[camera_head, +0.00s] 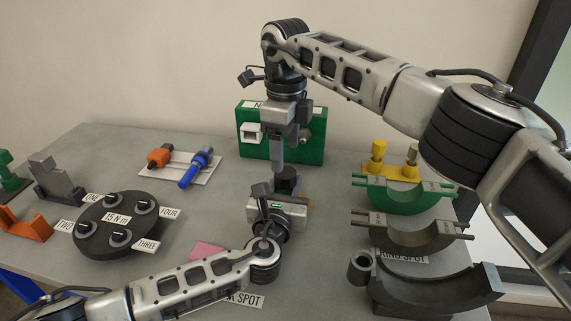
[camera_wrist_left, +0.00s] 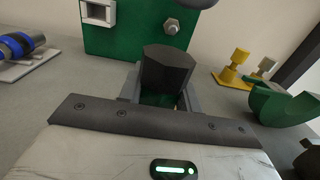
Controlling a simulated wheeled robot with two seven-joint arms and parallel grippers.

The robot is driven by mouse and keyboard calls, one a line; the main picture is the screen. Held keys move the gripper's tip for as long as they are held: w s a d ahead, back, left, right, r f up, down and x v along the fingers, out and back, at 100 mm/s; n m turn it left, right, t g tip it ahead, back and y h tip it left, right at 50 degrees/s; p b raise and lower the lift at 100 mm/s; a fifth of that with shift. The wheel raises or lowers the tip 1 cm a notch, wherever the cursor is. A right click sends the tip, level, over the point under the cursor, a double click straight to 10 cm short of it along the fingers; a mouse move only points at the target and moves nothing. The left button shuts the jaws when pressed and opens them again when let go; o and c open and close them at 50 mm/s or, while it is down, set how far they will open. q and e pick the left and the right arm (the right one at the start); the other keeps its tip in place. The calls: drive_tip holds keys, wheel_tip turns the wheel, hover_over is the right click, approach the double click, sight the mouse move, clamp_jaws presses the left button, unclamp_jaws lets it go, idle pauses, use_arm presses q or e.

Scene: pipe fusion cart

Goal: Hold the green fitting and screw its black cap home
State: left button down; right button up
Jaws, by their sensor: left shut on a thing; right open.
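The black cap (camera_head: 287,174) sits on top of the green fitting, upright, between the fingers of my left gripper (camera_head: 284,196). In the left wrist view the cap (camera_wrist_left: 167,70) is a dark, flat-sided block. A strip of the green fitting (camera_wrist_left: 158,100) shows just below it; the rest is hidden by the gripper. My left gripper is shut on the fitting. My right gripper (camera_head: 287,160) points straight down above the cap, open. Whether its fingertips touch the cap cannot be told. How far the cap is threaded on cannot be told.
A green upright block (camera_head: 256,150) with a white square socket and a bolt stands just behind. A round dark dial plate (camera_head: 100,243) lies at left. Green and grey half-ring saddles (camera_head: 400,200) stand at right. A pink pad (camera_head: 207,250) lies near my left arm.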

wheel_tip(320, 180, up, 6)
idle(0.4)
use_arm(q)
drive_tip(key=c, duration=0.9)
unclamp_jaws()
drive_tip(key=v, duration=1.6)
drive_tip(key=shift+d, duration=0.1)
use_arm(e)
drive_tip(key=shift+f, duration=0.15)
use_arm(q)
drive_tip(key=shift+s+f, duration=0.1)
use_arm(e)
drive_tip(key=shift+f, duration=0.1)
